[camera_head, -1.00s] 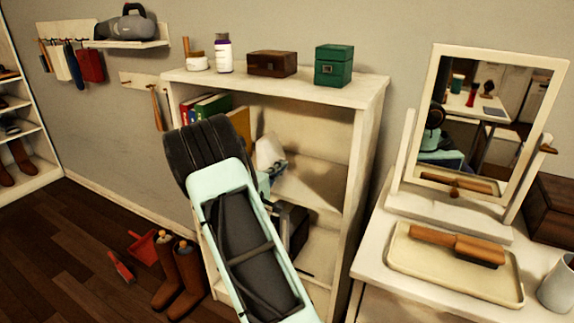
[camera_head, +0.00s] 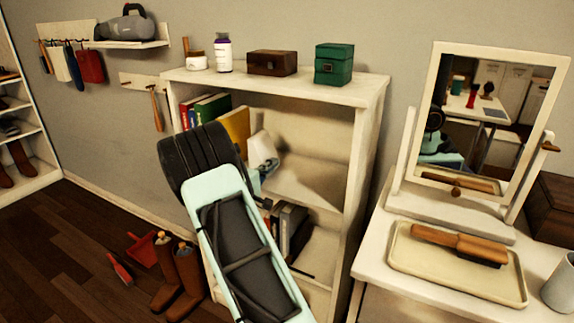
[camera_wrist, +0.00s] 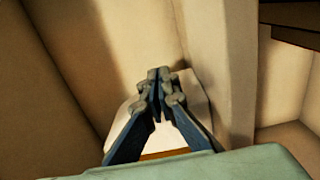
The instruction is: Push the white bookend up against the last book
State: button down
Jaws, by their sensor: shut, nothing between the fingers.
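The white bookend (camera_head: 259,146) stands on the upper shelf, just right of the yellow book (camera_head: 236,127), the last in a row with a green book (camera_head: 212,107) and red and blue ones. In the head view the bookend and yellow book look very close; I cannot tell whether they touch. My gripper (camera_wrist: 160,85) is shut and empty, its fingers in front of the white bookend (camera_wrist: 197,103) in the wrist view. An orange-yellow strip (camera_wrist: 165,153) shows below the fingers. My arm hides the lower part of the books in the head view.
The white shelf unit (camera_head: 368,140) has free room right of the bookend. Dark books (camera_head: 290,225) stand on the lower shelf. A green box (camera_head: 334,64), a brown box (camera_head: 272,62) and bottles stand on top. A dresser with a mirror is at right.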

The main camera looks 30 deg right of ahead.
aim_at(256, 166)
jog(key=shift+w+a+b, duration=0.4)
jog(key=shift+w+a, duration=0.15)
jog(key=shift+w, duration=0.35)
jog(key=shift+w+a+b, duration=0.4)
jog(key=shift+w+a, duration=0.15)
jog(key=shift+w, duration=0.4)
jog(key=shift+w+a+b, duration=0.4)
jog(key=shift+w+a, duration=0.15)
jog(key=shift+w, duration=0.35)
jog(key=shift+s+d+f+b, duration=0.1)
jog(key=shift+s+d+b, duration=0.2)
jog(key=shift+s+b, duration=0.2)
jog(key=shift+s+d+b, duration=0.25)
jog(key=shift+s+b, duration=0.2)
jog(key=shift+s, duration=0.05)
jog(key=shift+s+d, duration=0.25)
jog(key=shift+s, duration=0.1)
jog(key=b+v, duration=0.3)
jog(key=v, duration=1.1)
jog(key=shift+b, duration=0.35)
jog(key=shift+s+d, duration=0.1)
